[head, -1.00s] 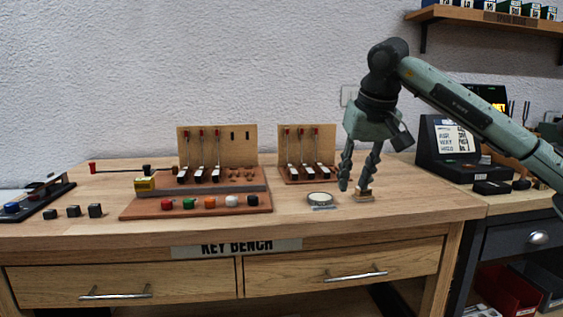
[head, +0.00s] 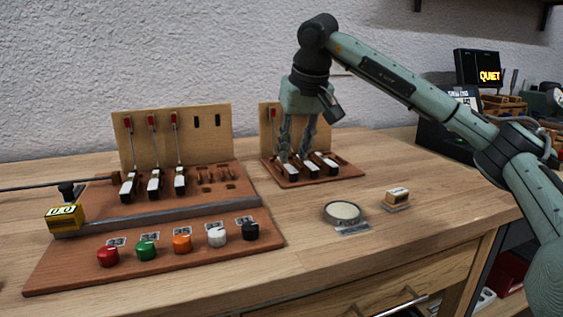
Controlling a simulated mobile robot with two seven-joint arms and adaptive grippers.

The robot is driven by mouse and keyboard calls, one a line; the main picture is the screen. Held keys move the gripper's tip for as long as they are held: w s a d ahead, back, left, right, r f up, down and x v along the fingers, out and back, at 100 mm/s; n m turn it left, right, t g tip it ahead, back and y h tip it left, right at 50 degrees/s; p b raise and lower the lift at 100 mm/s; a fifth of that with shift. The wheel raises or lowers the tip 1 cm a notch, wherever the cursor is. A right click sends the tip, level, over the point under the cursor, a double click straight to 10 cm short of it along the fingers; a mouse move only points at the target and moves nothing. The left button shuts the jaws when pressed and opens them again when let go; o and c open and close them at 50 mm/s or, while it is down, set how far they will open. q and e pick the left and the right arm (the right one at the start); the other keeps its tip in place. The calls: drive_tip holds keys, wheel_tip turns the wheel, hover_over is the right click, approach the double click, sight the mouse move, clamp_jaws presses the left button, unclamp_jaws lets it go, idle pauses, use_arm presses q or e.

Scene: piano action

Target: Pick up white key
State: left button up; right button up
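White-topped keys stand in two racks. The smaller rack (head: 266,170) at the back holds three: a left key (head: 289,171), a middle key (head: 309,169) and a right key (head: 327,161). My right gripper (head: 294,157) is over this rack with its fingers pointing down, apart, above the left and middle keys. I cannot tell whether a finger touches a key. The fingers and palm hide part of the backboard and the rods behind. The larger rack (head: 150,215) holds three more white-topped keys (head: 154,181) and bare slots at right. My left gripper is out of view.
Colored knobs (head: 182,244) line the larger rack's front. A yellow counter (head: 63,218) stands at its left. A round pale dish (head: 343,213) and a small wooden block (head: 397,198) sit on clear bench.

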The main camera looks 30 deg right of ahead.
sight(290, 168)
drive_tip(key=x, duration=0.5)
drive_tip(key=shift+w+d, duration=0.2)
drive_tip(key=shift+c, duration=0.5)
clamp_jaws()
